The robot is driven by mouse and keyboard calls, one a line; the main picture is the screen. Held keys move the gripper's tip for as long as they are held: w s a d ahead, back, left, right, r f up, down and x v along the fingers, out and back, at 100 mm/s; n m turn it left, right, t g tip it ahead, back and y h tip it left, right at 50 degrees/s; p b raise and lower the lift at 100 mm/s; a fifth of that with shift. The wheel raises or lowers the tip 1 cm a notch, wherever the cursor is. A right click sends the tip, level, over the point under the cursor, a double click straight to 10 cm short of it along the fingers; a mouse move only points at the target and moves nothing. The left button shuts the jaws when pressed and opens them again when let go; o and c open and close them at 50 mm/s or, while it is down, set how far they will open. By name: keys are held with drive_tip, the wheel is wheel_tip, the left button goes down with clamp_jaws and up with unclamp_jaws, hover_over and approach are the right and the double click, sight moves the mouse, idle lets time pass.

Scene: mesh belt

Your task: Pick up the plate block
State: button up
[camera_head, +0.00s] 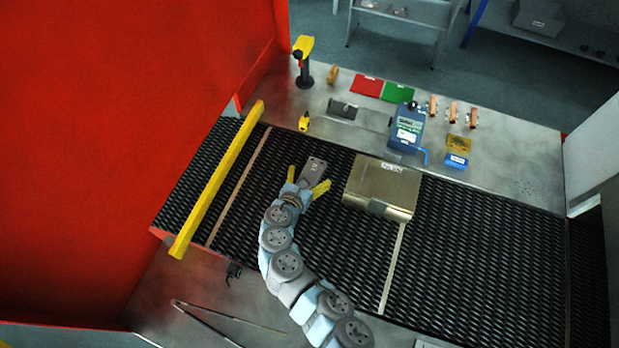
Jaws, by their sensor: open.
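A small grey flat block (314,168) with a light marking, which looks like the plate block, lies on the black mesh belt (470,260). My gripper (307,179) is over the belt at the block's near end. Its two yellow fingers are spread, one on the left and one on the right of the block's near part. The gripper is open. I cannot tell whether the fingers touch the block. My gripper's body hides the near end of the block.
A larger brass-coloured metal box (383,184) stands on the belt just right of the gripper. A yellow bar (218,180) crosses the belt at left, beside a red wall (120,150). A blue device (406,130) and small items stand on the back ledge. The belt's right part is clear.

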drive_tip(key=shift+c, duration=0.2)
drive_tip(key=c, duration=1.3)
drive_tip(key=shift+r, duration=0.15)
